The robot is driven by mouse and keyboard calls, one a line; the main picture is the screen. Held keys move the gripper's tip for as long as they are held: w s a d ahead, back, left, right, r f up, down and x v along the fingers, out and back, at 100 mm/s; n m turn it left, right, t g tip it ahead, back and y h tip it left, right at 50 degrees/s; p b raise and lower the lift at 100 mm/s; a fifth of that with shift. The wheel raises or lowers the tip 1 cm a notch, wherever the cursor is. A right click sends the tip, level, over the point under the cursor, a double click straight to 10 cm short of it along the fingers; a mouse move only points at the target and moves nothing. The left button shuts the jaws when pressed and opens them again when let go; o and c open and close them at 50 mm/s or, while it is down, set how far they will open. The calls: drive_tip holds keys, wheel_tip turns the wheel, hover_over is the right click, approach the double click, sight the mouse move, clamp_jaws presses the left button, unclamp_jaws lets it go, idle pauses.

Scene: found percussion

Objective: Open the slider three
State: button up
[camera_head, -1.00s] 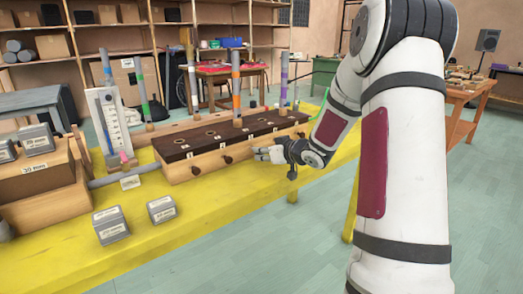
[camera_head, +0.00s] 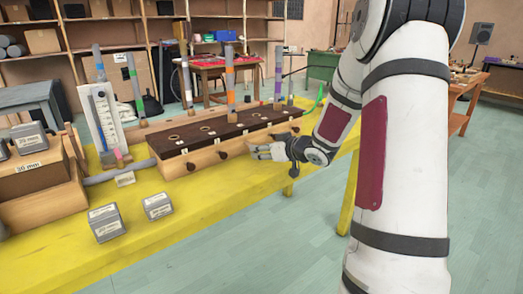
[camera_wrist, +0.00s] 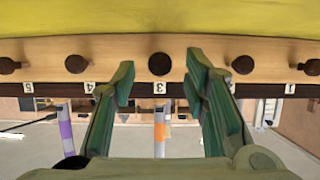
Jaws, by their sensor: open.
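A long wooden box (camera_head: 214,157) with a dark top (camera_head: 228,128) stands on a yellow table, with a row of dark round knobs along its front. The wrist view, which is upside down, shows the knob of slider three (camera_wrist: 159,63) above the label 3 (camera_wrist: 160,88). My gripper (camera_wrist: 160,78) is open, with one green finger on each side of that knob. No contact with the knob is visible. In the head view my gripper (camera_head: 256,151) is at the box front and hides the knob. The slider appears flush with the box front.
Neighbouring knobs four (camera_wrist: 76,64) and two (camera_wrist: 242,65) lie just outside my fingers. Upright tubes (camera_head: 229,75) stand behind the box. Grey blocks (camera_head: 106,224) sit on the yellow table (camera_head: 190,221), left of the clear front strip.

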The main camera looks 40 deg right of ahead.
drive_tip(key=v, duration=1)
drive_tip(key=shift+s, duration=0.2)
drive_tip(key=s+a+r+m+g+h, duration=0.2)
drive_tip(key=s+a+r+g+h, duration=0.4)
drive_tip(key=s+a, duration=0.15)
drive_tip(key=s+a+f+n+g+y, duration=0.1)
drive_tip(key=s+a+g+y, duration=0.25)
drive_tip(key=s+a, duration=0.8)
drive_tip(key=s+a+f+n+g+y, duration=0.15)
drive_tip(key=s+a+g, duration=0.25)
drive_tip(key=s+a, duration=0.8)
drive_tip(key=s+d+r+t+p, duration=0.1)
drive_tip(key=r+t+p, duration=0.1)
drive_tip(key=r+p, duration=1)
drive_tip(key=s+d+r+t+p, duration=0.1)
drive_tip(key=d+r+t+p, duration=0.1)
drive_tip(key=r+p, duration=1)
drive_tip(key=shift+s+d+r+m+y, duration=0.15)
drive_tip(key=shift+s+r+m+y, duration=0.25)
drive_tip(key=shift+r, duration=0.45)
